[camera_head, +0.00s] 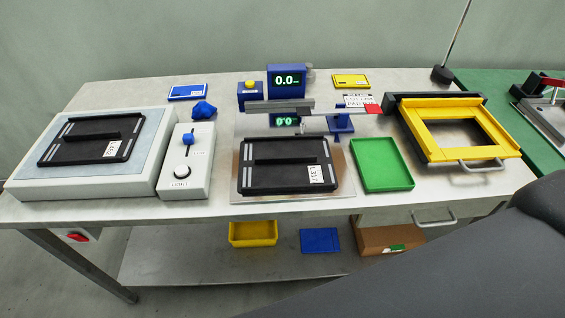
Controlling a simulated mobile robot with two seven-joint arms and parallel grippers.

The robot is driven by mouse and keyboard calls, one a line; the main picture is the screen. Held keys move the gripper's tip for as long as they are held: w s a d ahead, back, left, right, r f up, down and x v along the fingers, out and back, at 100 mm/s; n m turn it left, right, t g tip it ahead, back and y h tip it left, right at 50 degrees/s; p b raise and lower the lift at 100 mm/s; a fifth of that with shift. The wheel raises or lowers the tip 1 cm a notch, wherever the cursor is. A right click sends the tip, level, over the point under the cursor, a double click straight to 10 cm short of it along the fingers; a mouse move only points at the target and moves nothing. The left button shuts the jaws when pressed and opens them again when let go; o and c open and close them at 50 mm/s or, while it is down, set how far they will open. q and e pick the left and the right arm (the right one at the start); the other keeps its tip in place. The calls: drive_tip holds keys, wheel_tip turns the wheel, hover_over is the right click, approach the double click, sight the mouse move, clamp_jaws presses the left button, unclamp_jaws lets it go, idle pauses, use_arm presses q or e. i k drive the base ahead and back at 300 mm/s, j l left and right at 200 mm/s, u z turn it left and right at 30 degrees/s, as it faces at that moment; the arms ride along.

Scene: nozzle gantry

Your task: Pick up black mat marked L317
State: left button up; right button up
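The black mat marked L317 (265,181) lies flat on a metal plate (341,190) in the middle of the table. It has a raised black bar across it and a white label near its right edge. A gantry rail with a blue display stands just behind it. A second black mat (80,153) with a different, hard-to-read label lies on the light panel at the left. Neither of my grippers is in view, and nothing visibly holds the mat.
A grey control box (186,184) stands left of the mat. A green tray (383,187) and a yellow frame (511,151) with a handle stand to its right. A blue display box (286,96) is behind. A dark part of my body covers the lower right.

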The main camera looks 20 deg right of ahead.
sight(274, 164)
drive_tip(key=l, duration=0.6)
drive_tip(key=k+l+u, duration=0.1)
drive_tip(key=l, duration=0.45)
drive_tip(key=k+l, duration=0.1)
drive_tip(key=l, duration=0.45)
drive_tip(key=k+l+u, duration=0.1)
drive_tip(key=l, duration=0.5)
drive_tip(key=k+l, duration=0.1)
drive_tip(key=l, duration=0.45)
